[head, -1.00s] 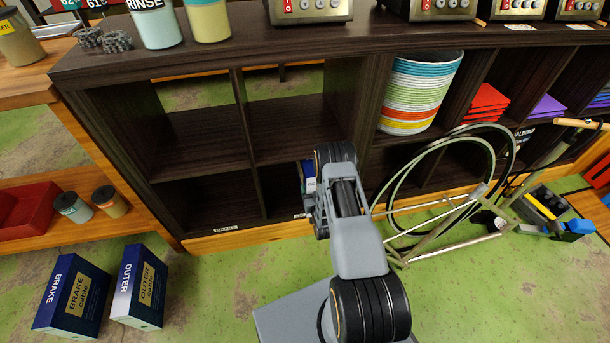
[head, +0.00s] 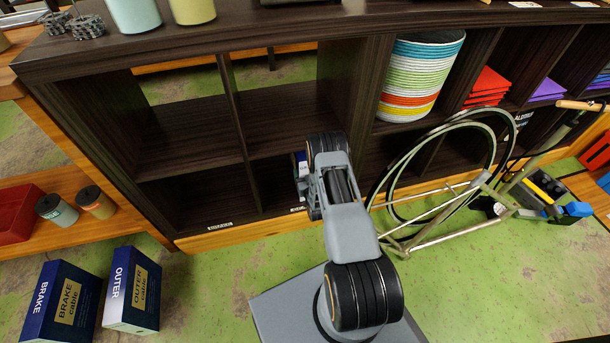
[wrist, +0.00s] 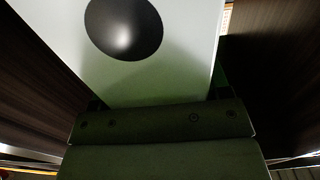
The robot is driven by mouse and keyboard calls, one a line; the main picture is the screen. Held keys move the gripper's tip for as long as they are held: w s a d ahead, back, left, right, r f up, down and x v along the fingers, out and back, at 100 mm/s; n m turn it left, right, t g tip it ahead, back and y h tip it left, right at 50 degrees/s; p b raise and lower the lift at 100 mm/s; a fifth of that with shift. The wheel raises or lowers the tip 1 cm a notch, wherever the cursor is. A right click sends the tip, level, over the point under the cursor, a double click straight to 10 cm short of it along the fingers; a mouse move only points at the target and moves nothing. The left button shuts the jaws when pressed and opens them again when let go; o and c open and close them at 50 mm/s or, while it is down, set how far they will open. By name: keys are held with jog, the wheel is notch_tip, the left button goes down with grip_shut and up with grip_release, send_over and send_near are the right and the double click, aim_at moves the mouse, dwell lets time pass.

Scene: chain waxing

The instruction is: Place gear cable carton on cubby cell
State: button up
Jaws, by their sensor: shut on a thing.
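The gear cable carton (head: 301,162) shows only as a narrow blue and white strip at the left of my wrist in the head view. It is at the front of the lower right cell of the empty cubby block (head: 243,130); how deep it sits is hidden by my arm. In the wrist view the carton (wrist: 185,75) is a pale face with a dark oval, close in front of the lens. My gripper (wrist: 160,118) is shut on the carton. Dark cubby walls (wrist: 35,95) stand on both sides. The fingertips are hidden in the head view.
A striped basket (head: 420,75) fills the cell to the upper right. A bicycle frame with wheels (head: 440,215) stands right of my arm. Brake cable (head: 65,300) and outer cable (head: 132,290) cartons stand on the floor at left. The upper left cells are empty.

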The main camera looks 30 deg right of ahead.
jog(key=shift+w+r, duration=0.1)
jog(key=shift+r, duration=0.1)
jog(key=shift+f, duration=0.15)
jog(key=o, duration=1.5)
jog(key=shift+f, duration=0.1)
jog(key=shift+c, duration=0.2)
jog(key=shift+s, duration=0.25)
jog(key=s+a+p, duration=0.2)
jog(key=s+p, duration=0.1)
jog(key=s, duration=0.8)
jog(key=shift+s+a, duration=0.2)
jog(key=shift+s, duration=0.05)
